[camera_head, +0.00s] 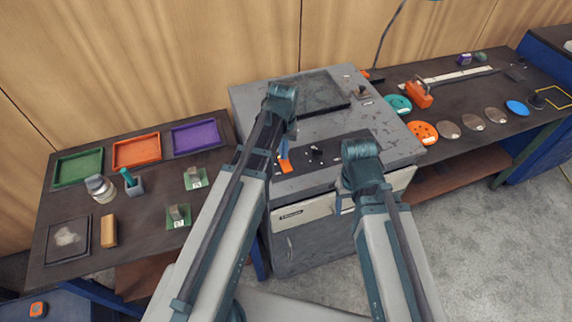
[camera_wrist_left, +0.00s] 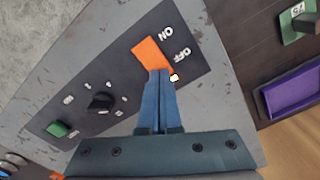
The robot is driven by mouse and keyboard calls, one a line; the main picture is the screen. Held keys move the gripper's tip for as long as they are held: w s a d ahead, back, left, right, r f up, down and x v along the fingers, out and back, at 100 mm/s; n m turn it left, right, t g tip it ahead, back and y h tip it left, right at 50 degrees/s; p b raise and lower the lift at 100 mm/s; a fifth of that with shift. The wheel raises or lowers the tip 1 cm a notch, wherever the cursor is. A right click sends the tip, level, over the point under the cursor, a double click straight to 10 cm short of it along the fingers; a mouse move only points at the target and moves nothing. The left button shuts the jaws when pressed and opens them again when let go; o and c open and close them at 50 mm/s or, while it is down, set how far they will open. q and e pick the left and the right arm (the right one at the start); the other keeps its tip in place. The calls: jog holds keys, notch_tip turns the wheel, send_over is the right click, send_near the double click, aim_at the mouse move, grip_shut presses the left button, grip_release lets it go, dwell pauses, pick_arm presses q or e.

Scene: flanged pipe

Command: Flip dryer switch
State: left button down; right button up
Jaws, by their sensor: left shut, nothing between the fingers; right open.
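The dryer (camera_head: 330,125) is a worn grey cabinet with a dark control panel (camera_wrist_left: 125,70). Its orange switch (camera_wrist_left: 149,52) lies between the ON and OFF labels and the other controls; it also shows in the head view (camera_head: 286,166). My left gripper (camera_wrist_left: 160,74) is shut and empty. Its blue fingertips overlap the OFF-side end of the switch in the left wrist view; contact cannot be told for certain. In the head view the left gripper (camera_head: 284,150) points down at the panel. My right gripper (camera_head: 342,196) is open before the dryer's front, partly hidden by its wrist.
A black knob (camera_wrist_left: 100,102) and green button (camera_wrist_left: 59,130) share the panel. Trays (camera_head: 136,150) and small items cover the left table; coloured discs (camera_head: 423,132) and an orange tool (camera_head: 419,93) lie on the right one.

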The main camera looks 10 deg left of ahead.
pick_arm(q)
jog(key=shift+f+b, duration=0.4)
jog(key=shift+f, duration=0.1)
jog(key=shift+r, duration=0.1)
notch_tip(320, 180, up, 7)
jog(key=p, duration=0.7)
dwell(0.4)
jog(key=shift+s+d, duration=0.1)
jog(key=s+d+f+m+b, duration=0.2)
jog(key=s+d+f+b, duration=0.2)
jog(key=s, duration=0.3)
jog(key=s+d+f+m+y+b, duration=0.1)
jog(key=s+d+f+m+b, duration=0.1)
jog(key=s+d+f+b, duration=0.3)
jog(key=shift+s+d+f+m, duration=0.15)
jog(key=shift+s+d+m, duration=0.15)
jog(key=shift+s+d, duration=0.55)
